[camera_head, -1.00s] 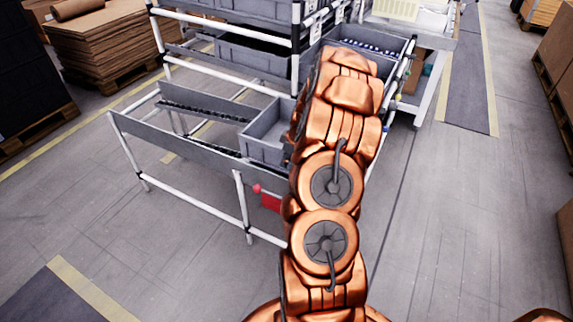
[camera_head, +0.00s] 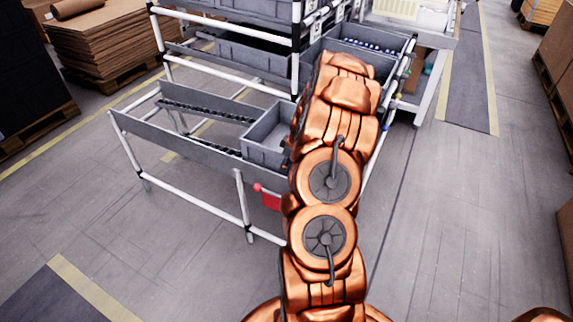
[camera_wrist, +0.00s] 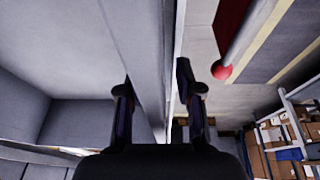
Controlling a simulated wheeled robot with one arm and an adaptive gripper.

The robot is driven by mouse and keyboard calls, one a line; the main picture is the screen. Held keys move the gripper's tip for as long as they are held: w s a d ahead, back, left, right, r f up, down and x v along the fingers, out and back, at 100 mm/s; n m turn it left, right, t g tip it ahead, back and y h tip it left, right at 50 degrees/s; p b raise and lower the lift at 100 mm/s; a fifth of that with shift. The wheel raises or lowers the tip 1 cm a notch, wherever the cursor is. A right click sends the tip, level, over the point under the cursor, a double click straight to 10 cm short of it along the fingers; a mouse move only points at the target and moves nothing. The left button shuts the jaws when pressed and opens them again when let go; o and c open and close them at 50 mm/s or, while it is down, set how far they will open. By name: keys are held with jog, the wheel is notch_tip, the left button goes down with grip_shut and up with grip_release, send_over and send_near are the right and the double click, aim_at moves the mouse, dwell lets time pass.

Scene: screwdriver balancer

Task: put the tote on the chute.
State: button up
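The tote (camera_head: 265,148) is a grey open box at the right end of the low chute, beside my arm. It looks empty inside. The chute (camera_head: 150,130) is a pipe frame with grey side rails and dark rollers. My gripper (camera_wrist: 154,85) is out of sight behind my arm in the head view. In the wrist view its fingers straddle a grey wall of the tote (camera_wrist: 70,65), one inside and one outside. They are partly closed and appear shut on it; finger contact is not clear. I cannot tell whether the tote's base rests on the rollers.
A pipe rack with grey totes (camera_head: 250,58) stands behind the chute. Another bin (camera_head: 360,52) of small parts is at its right. A red tag (camera_head: 270,201) with a red ball hangs at the chute's front. Stacked cardboard (camera_head: 100,45) is at the left. The floor in front is open.

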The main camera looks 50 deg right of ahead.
jog(key=b+v, duration=0.1)
jog(key=v, duration=1.1)
jog(key=shift+w, duration=0.1)
jog(key=s+a+r+g, duration=0.1)
jog(key=a+r, duration=0.2)
jog(key=a, duration=0.6)
jog(key=s+a+r+g+y, duration=0.1)
jog(key=s+a+r, duration=0.15)
jog(key=a, duration=0.55)
jog(key=s+a+r+g, duration=0.1)
jog(key=a+r, duration=0.3)
jog(key=a, duration=0.5)
jog(key=s+a+m+g+h, duration=0.1)
jog(key=s+a, duration=0.5)
jog(key=s, duration=0.5)
jog(key=s+a+r+m+g, duration=0.1)
jog(key=s+a+m, duration=0.1)
jog(key=s+a, duration=0.4)
jog(key=s, duration=0.5)
jog(key=shift+a+r+g+h, duration=0.15)
jog(key=shift+r+g+h, duration=0.15)
jog(key=shift+g+h, duration=0.1)
